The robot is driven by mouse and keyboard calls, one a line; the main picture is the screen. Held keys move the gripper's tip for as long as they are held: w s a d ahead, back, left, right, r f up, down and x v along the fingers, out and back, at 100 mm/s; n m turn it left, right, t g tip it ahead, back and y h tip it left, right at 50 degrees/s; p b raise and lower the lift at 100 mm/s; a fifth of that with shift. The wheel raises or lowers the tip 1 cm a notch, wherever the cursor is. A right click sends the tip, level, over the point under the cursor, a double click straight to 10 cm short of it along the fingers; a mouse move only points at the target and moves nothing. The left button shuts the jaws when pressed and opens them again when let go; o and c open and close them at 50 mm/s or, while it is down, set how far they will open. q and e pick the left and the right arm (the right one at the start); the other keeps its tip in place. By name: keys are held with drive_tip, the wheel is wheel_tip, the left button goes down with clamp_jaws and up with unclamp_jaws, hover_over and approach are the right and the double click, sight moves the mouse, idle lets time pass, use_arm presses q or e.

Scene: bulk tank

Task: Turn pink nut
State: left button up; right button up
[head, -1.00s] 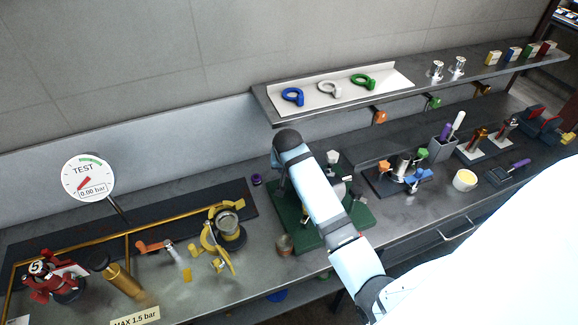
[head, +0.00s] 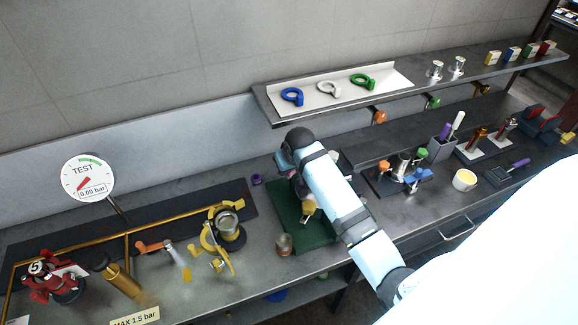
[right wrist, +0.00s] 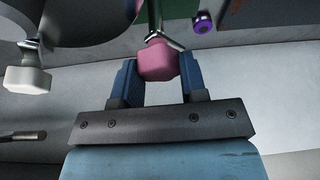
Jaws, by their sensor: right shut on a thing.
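In the right wrist view the pink nut (right wrist: 158,62) sits between the blue fingers of my right gripper (right wrist: 157,80), which is shut on it. A shiny metal bolt or fork rises behind the nut. A white nut or knob (right wrist: 27,78) hangs on a metal stem at the left of that view, apart from the gripper. In the head view my right arm reaches over the green base plate (head: 302,233) and hides the pink nut and the right gripper. My left gripper is not in view.
A purple cap (head: 256,180) lies left of the green plate, and a copper-coloured cup (head: 284,244) stands at its front. A shelf with blue, white and green rings (head: 362,81) overhangs the back.

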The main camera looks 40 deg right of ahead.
drive_tip(key=o, duration=0.9)
drive_tip(key=b+v, duration=0.1)
drive_tip(key=v, duration=1.2)
drive_tip(key=shift+s+r, duration=0.15)
drive_tip(key=shift+r, duration=0.25)
